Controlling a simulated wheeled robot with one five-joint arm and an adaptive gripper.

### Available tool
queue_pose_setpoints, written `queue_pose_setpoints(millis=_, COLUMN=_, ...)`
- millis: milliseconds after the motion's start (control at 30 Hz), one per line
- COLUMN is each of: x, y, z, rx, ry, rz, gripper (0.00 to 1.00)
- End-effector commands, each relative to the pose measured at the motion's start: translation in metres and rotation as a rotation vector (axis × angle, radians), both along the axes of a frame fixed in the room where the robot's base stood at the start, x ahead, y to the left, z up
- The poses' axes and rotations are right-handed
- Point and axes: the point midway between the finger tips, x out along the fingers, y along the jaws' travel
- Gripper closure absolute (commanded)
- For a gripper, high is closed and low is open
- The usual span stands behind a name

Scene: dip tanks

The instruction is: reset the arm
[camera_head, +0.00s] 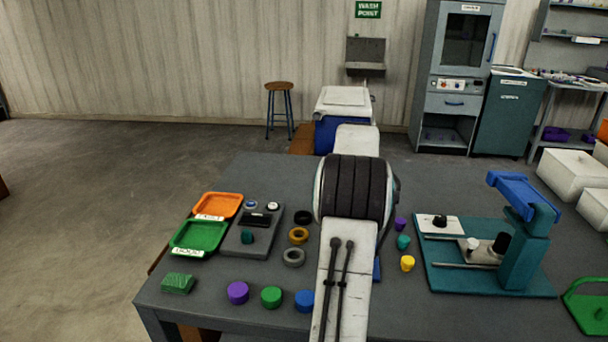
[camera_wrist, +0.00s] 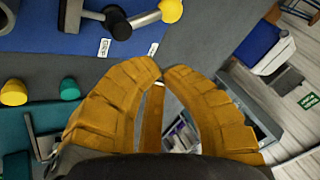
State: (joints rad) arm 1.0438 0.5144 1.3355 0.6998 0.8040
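My arm's white and black links reach forward over the grey table (camera_head: 270,175) in the head view and cover its middle. My gripper (camera_wrist: 162,70) does not show in that view. In the wrist view its curved yellow-orange fingers bend inward, and their tips come together. No object shows held between them. A narrow brown strip shows in the gap behind the tips; I cannot tell what it is.
Orange tray (camera_head: 218,204), green tray (camera_head: 199,238) and several coloured knobs and rings lie left of my arm. A teal fixture (camera_head: 524,250) stands at right. The wrist view shows a blue mat (camera_wrist: 60,30) with a yellow-ended tool (camera_wrist: 171,10).

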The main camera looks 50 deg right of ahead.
Motion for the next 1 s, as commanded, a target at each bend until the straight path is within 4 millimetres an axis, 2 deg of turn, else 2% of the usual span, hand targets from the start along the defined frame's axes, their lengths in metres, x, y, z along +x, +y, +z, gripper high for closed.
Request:
queue_pose_setpoints(millis=300, x=0.001, y=0.002, z=0.001, rx=0.000, ry=0.001, rz=0.005, gripper=1.00)
queue_pose_setpoints(millis=367, x=0.005, y=0.007, z=0.003, rx=0.000, ry=0.005, rz=0.020, gripper=1.00)
queue_pose_setpoints(millis=467, x=0.015, y=0.028, z=0.011, rx=-0.002, ry=0.020, rz=0.074, gripper=1.00)
queue_pose_setpoints(millis=567, x=0.031, y=0.064, z=0.022, rx=-0.003, ry=0.048, rz=0.171, gripper=1.00)
queue_pose_setpoints(millis=767, x=0.055, y=0.170, z=0.045, rx=-0.013, ry=0.129, rz=0.448, gripper=1.00)
queue_pose_setpoints(millis=867, x=0.056, y=0.227, z=0.053, rx=-0.021, ry=0.172, rz=0.602, gripper=1.00)
queue_pose_setpoints(millis=1000, x=0.044, y=0.305, z=0.061, rx=-0.043, ry=0.233, rz=0.830, gripper=1.00)
